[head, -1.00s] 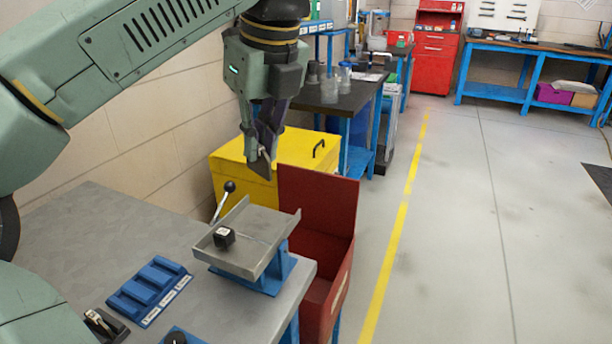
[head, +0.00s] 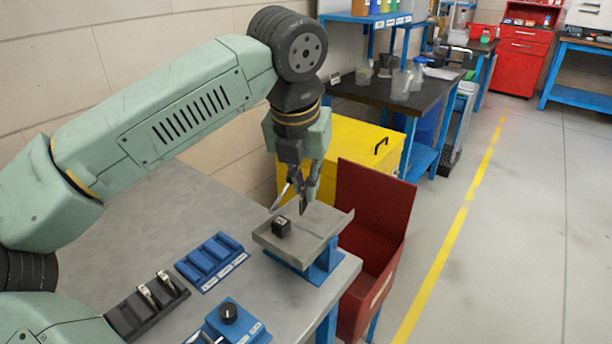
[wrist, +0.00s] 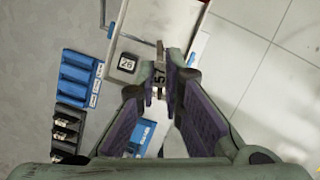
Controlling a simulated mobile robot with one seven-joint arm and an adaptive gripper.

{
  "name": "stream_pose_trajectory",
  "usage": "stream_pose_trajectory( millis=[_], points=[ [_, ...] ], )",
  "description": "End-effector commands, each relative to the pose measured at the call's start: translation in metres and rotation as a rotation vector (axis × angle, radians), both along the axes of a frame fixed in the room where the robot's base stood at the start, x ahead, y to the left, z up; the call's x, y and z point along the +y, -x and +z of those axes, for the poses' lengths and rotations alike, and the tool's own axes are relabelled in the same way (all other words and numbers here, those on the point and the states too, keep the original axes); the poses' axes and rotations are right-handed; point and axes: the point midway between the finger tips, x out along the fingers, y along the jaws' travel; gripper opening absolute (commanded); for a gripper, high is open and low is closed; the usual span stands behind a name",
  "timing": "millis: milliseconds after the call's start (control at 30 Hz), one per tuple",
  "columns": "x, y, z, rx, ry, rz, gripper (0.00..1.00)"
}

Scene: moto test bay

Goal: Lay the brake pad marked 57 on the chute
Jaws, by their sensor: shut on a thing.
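My gripper (head: 303,205) is low over the far side of the grey tilted chute (head: 322,222), which stands on a blue stand. In the wrist view my gripper (wrist: 163,80) is shut on the brake pad marked 57 (wrist: 159,82), a thin plate seen nearly edge-on with part of its number showing. Whether the pad touches the chute is unclear. A small black block (head: 281,227) sits on the chute, left of my gripper; in the wrist view the block (wrist: 127,63) bears the number 26.
A blue slotted rack (head: 212,262), a black rack (head: 147,300) holding pads and a blue box with a black knob (head: 229,312) stand on the grey table. A red open bin (head: 372,240) is right of the chute. A yellow chest (head: 350,145) stands behind.

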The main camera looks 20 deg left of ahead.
Motion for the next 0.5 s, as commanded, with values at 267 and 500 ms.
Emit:
stream_pose_trajectory(
  millis=[267, 500],
  points=[
    [0.000, 0.000, -0.024, 0.000, -0.001, 0.001, 0.00],
    [0.000, 0.000, -0.047, 0.000, -0.001, 0.001, 0.00]
  ],
)
